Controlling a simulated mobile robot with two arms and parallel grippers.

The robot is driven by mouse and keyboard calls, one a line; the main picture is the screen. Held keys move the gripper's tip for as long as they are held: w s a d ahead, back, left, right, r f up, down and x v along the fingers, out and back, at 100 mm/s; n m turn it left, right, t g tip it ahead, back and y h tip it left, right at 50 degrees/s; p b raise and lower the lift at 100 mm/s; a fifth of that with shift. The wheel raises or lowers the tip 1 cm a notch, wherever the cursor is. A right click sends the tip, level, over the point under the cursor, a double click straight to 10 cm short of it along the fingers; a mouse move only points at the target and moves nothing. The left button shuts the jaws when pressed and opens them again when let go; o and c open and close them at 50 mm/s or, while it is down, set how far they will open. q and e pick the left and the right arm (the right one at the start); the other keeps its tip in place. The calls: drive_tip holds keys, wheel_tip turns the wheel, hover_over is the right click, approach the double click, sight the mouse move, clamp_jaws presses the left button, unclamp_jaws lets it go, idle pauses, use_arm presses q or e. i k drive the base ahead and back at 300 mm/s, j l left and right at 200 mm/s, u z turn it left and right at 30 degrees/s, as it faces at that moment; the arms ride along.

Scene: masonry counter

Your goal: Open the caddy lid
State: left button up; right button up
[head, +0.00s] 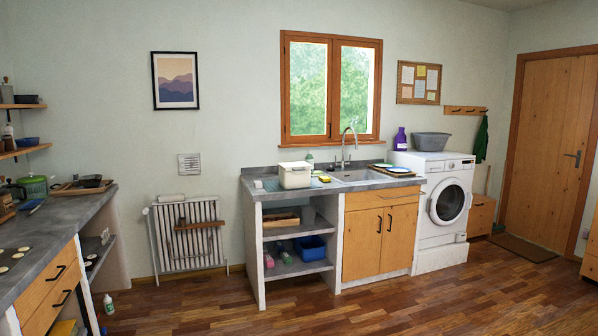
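A small cream-white box with a lid, which looks like the caddy (294,176), stands on the grey counter (262,193) left of the sink. Its lid (294,166) looks closed, with what may be a thin handle across the front. It is small at this distance, so its details are hard to tell. Neither of my grippers shows in the head view.
The sink (358,175) and tap are right of the caddy, with a tray of plates (393,170) beyond. A washing machine (437,205) stands at the right end. Another counter (50,240) runs along the left. The wooden floor (400,305) in front is mostly clear.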

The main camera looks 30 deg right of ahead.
sight(296, 167)
drive_tip(key=i+l+z, duration=0.7)
drive_tip(key=i+l, duration=0.15)
drive_tip(key=i+l+z, duration=0.2)
drive_tip(key=i+z, duration=0.15)
drive_tip(key=i, duration=0.2)
drive_tip(key=i+z, duration=0.4)
drive_tip(key=i, duration=0.15)
drive_tip(key=i+l+u, duration=0.1)
drive_tip(key=i+u, duration=0.25)
drive_tip(key=i+l+u, duration=0.35)
drive_tip(key=i, duration=0.2)
drive_tip(key=i+l+u, duration=0.35)
drive_tip(key=i+j, duration=0.05)
drive_tip(key=i, duration=0.05)
